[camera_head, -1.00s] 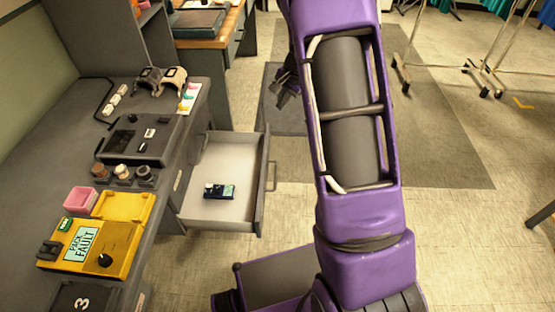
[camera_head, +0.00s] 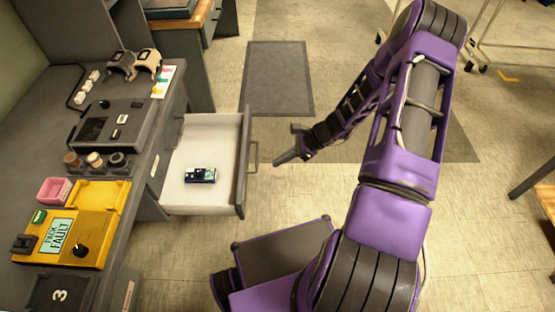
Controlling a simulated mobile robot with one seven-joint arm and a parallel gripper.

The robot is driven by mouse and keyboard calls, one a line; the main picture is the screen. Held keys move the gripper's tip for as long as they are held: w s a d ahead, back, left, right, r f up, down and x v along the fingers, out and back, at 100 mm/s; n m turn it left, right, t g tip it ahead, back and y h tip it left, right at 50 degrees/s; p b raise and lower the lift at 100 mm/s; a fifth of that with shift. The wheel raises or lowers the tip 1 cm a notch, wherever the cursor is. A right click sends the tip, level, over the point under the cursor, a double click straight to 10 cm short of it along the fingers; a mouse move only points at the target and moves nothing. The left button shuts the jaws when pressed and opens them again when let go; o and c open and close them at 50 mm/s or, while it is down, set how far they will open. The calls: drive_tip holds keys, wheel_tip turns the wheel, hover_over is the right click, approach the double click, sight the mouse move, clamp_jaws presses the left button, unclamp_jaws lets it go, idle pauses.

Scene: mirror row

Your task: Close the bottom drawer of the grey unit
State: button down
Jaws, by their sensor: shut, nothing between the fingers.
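A drawer (camera_head: 228,122) of the grey unit (camera_head: 146,200) stands pulled out to the right, with a pale inside and a grey front. Its bar handle (camera_head: 253,154) is on the front's right face. A small dark blue device (camera_head: 200,175) lies in the drawer. I cannot tell from above whether other drawers sit beneath or over it. My gripper (camera_head: 280,162) is shut and empty. It points left at the drawer front, just right of the handle in the picture, with a small gap showing between them.
The grey worktop holds a yellow meter (camera_head: 66,235), a pink box (camera_head: 54,190), a dark console (camera_head: 112,122) and headset-like items (camera_head: 133,64). A wooden-topped desk (camera_head: 178,25) stands behind. The floor right of the drawer is clear around a dark mat (camera_head: 277,78).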

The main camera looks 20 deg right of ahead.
sight(244, 174)
drive_tip(key=shift+w+a+f+b, duration=0.15)
drive_tip(key=shift+w+a+f, duration=0.3)
drive_tip(key=shift+a+f, duration=0.7)
drive_tip(key=shift+w+a+f+b, duration=0.1)
drive_tip(key=shift+w+a+f, duration=0.4)
drive_tip(key=shift+a, duration=1.2)
drive_tip(key=shift+w+a+f+b, duration=0.15)
drive_tip(key=shift+w+a+f, duration=0.3)
drive_tip(key=shift+a+f, duration=0.7)
drive_tip(key=shift+a+r, duration=0.3)
drive_tip(key=shift+a, duration=0.1)
